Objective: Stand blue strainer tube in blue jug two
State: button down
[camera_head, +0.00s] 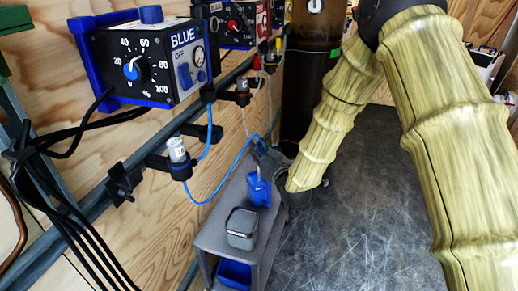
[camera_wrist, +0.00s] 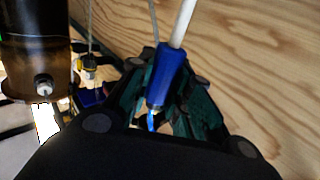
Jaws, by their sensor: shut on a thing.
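My gripper (camera_head: 268,152) is shut on the blue strainer tube (camera_wrist: 167,75). In the wrist view its blue body sits between the dark green fingers (camera_wrist: 160,100), and a white tube (camera_wrist: 184,22) runs up out of the picture. A thin blue line leaves the body's near end. In the head view only a small blue part of the tube (camera_head: 262,146) shows at my gripper. Just below it stands a small blue thing (camera_head: 258,190) on the grey shelf, perhaps a jug; I cannot tell whether the tube is inside it. No label marks blue jug two.
A blue hose (camera_head: 215,185) hangs from a clamped fitting (camera_head: 178,157).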

jog(key=shift+f+b, duration=0.45)
jog(key=shift+f, duration=0.4)
dwell(1.1)
jog(key=c, duration=1.2)
grip_release()
jog(key=shift+c, duration=0.2)
jog(key=v, duration=1.2)
jog(key=shift+f, duration=0.1)
